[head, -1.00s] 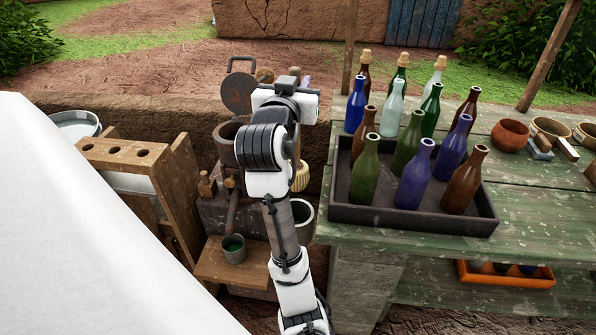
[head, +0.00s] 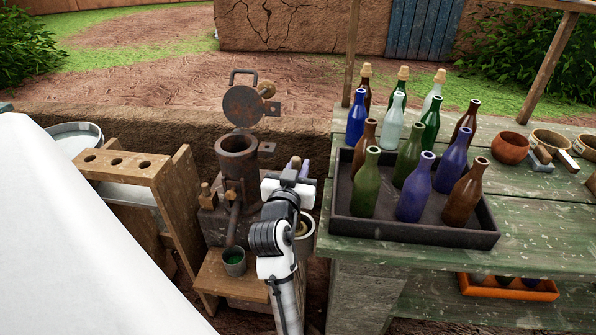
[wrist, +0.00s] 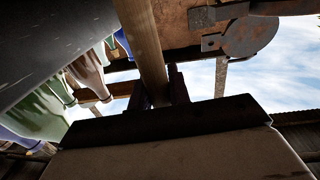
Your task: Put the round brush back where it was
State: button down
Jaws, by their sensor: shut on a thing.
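My gripper (head: 300,168) is beside the green table, its purple fingers partly hidden by my wrist. In the wrist view, my gripper (wrist: 160,90) is shut on a wooden handle, taken as the round brush (wrist: 143,40); the handle runs up out of the picture. The brush's bristle end is not in the wrist view. In the head view my arm hides most of the brush. A pale round bucket (head: 308,222) stands low behind my arm, largely hidden. I cannot tell whether the bristles are inside it or above it.
A wooden rack with holes (head: 118,163) stands left. A rusty pot with raised lid (head: 237,150) and a small cup (head: 234,262) stand left of my arm. A dark tray (head: 415,228) of several bottles is close on the right, on the green table (head: 540,210).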

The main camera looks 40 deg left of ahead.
jog(key=shift+f, duration=0.55)
jog(key=shift+f, duration=0.2)
jog(key=c, duration=1.3)
grip_release()
jog(key=shift+r, duration=0.1)
